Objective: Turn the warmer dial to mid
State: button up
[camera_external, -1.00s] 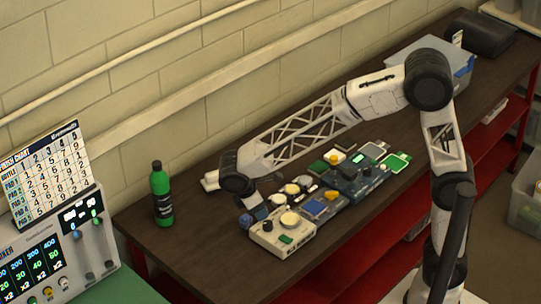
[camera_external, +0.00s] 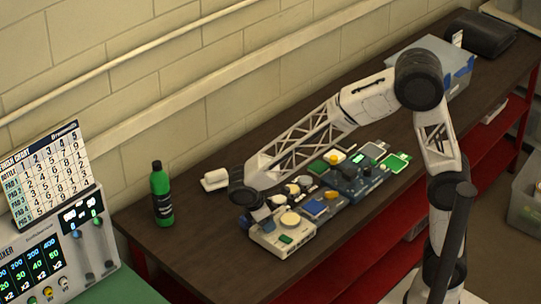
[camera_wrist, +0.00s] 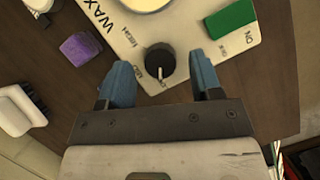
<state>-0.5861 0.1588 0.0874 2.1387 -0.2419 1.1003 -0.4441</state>
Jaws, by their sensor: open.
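The wax warmer is a cream box (camera_external: 268,241) at the near left end of the row of devices; its panel (camera_wrist: 188,32) fills the top of the wrist view. The black warmer dial (camera_wrist: 160,58) stands on that panel, its pale pointer line aimed toward the bottom of the wrist picture. Small labels surround it, too blurred to read surely. My gripper (camera_wrist: 161,64) is open, its blue fingers on either side of the dial with gaps visible; contact is not seen. In the external view my gripper (camera_external: 256,217) is at the warmer's left end and the dial cannot be made out.
A green switch (camera_wrist: 231,18) and a round pot (camera_external: 290,219) are on the warmer. A purple block (camera_wrist: 80,46) and a white object (camera_wrist: 18,108) lie beside it. A green bottle (camera_external: 162,195) stands left on the table. More devices (camera_external: 358,182) crowd the right.

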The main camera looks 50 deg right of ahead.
jog(key=shift+s+d+f, duration=0.1)
jog(key=shift+d+f, duration=0.1)
jog(key=shift+f, duration=0.35)
jog(key=c, duration=0.9)
jog(key=shift+m, duration=0.3)
jog(key=m, duration=0.2)
jog(key=m+g+y, duration=0.1)
jog(key=m, duration=0.2)
jog(key=shift+r+g, duration=0.1)
jog(key=shift+g, duration=0.2)
jog(key=m+y, duration=0.1)
jog(key=m, duration=0.2)
jog(key=m+g+y, duration=0.1)
jog(key=m, duration=0.2)
jog(key=shift+d+y, duration=0.1)
jog(key=shift+y, duration=0.2)
